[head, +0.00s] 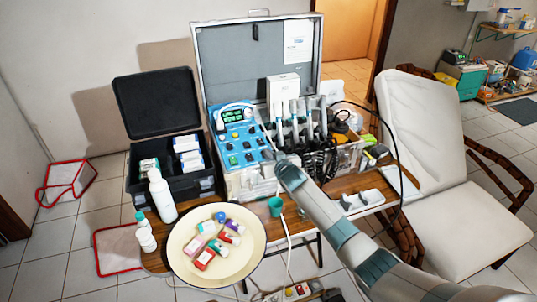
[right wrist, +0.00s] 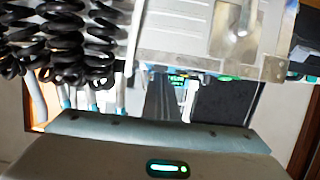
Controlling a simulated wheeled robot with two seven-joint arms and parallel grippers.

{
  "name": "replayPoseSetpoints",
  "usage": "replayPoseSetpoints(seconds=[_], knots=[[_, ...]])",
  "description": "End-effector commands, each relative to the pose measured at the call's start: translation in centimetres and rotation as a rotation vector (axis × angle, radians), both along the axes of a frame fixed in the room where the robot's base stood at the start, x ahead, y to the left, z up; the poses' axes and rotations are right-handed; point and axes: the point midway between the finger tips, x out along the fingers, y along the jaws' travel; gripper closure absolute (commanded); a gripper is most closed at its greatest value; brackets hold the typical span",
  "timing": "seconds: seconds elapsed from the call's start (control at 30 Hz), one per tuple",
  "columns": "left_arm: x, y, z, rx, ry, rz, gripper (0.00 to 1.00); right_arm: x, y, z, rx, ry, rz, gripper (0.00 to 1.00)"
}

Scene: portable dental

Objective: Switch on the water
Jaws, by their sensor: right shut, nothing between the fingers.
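The portable dental unit has a blue control panel (head: 238,140) with a lit green display (head: 233,115) and several small buttons or switches below it. I cannot tell which of these is the water switch, or its position. My right gripper (head: 270,148) is at the right edge of the panel, small and partly hidden by its own arm. It is shut and empty; I cannot tell whether it touches the panel. The right wrist view shows a small green display (right wrist: 177,83) and black coiled hoses (right wrist: 70,45) close by. My left gripper is not in view.
Handpieces (head: 295,112) and hoses stand right of the panel. An open black case (head: 160,110) is at left, with a white bottle (head: 162,195) before it. A cream bowl (head: 215,270) of small bottles is in front, beside a green cup (head: 275,206). A white chair (head: 425,130) stands right.

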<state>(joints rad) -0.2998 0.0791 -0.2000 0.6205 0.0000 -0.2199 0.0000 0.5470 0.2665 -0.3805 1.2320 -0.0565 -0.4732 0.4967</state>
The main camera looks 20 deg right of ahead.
Motion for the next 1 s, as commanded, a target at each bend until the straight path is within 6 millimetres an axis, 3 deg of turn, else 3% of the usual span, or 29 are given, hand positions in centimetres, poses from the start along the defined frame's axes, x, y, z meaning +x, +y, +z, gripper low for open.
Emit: replayPoseSetpoints(seconds=[0.17,0.4,0.43,0.77,1.0], knots=[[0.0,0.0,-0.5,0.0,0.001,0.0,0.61,0.0,0.0,-0.3,0.001,-0.008,0.001,1.0],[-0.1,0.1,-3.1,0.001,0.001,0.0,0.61,-0.2,0.1,-1.6,0.006,-0.068,0.001,1.0],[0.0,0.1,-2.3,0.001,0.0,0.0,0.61,-0.1,0.0,-0.8,0.004,-0.066,0.001,1.0],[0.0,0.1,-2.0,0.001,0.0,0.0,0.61,-0.1,0.0,-0.6,0.003,-0.063,0.001,1.0],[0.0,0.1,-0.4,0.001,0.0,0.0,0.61,0.2,-0.1,1.5,0.004,-0.065,0.001,1.0]])
